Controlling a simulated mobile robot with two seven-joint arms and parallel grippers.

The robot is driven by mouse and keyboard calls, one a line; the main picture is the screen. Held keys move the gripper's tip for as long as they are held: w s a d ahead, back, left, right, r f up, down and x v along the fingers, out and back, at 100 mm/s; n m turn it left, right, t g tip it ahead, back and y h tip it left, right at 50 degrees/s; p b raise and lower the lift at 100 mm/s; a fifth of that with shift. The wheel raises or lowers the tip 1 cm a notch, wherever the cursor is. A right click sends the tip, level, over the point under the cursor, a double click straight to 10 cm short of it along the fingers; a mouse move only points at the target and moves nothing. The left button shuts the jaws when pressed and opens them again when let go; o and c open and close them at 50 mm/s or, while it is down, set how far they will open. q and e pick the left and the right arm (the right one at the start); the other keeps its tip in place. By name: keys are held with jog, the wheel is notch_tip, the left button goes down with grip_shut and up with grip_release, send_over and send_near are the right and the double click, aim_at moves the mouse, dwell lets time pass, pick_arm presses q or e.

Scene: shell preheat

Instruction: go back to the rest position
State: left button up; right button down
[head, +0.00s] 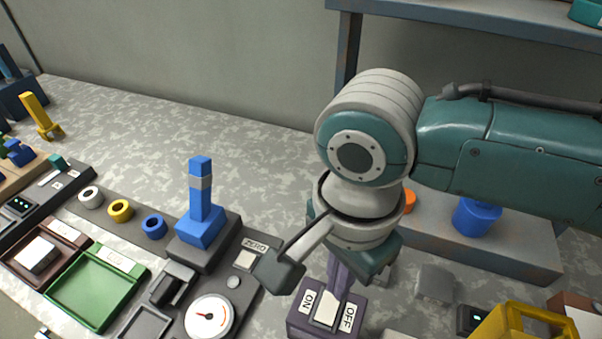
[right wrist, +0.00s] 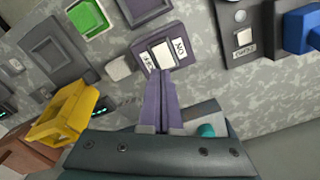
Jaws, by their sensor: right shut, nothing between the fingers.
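My right gripper (head: 337,285) hangs down from the arm that comes in from the right. Its purple fingers are shut with nothing between them; they also show in the right wrist view (right wrist: 163,73). The fingertips are at a purple switch box (head: 294,323) with a white rocker (head: 326,312) between the labels ON and OFF. The box shows past the fingertips in the right wrist view (right wrist: 144,61). I cannot tell whether the fingertips touch the rocker. My left gripper is not in view.
Left of the gripper stand a blue upright tool (head: 200,215) on a dark base and a round dial (head: 209,316). A green tray (head: 98,288) lies farther left. A yellow holder (head: 520,325) is at the lower right. A raised shelf (head: 470,13) spans the back right. The back-middle table is clear.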

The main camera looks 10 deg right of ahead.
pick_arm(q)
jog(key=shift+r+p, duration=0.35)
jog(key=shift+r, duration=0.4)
pick_arm(e)
jog(key=shift+r, duration=0.55)
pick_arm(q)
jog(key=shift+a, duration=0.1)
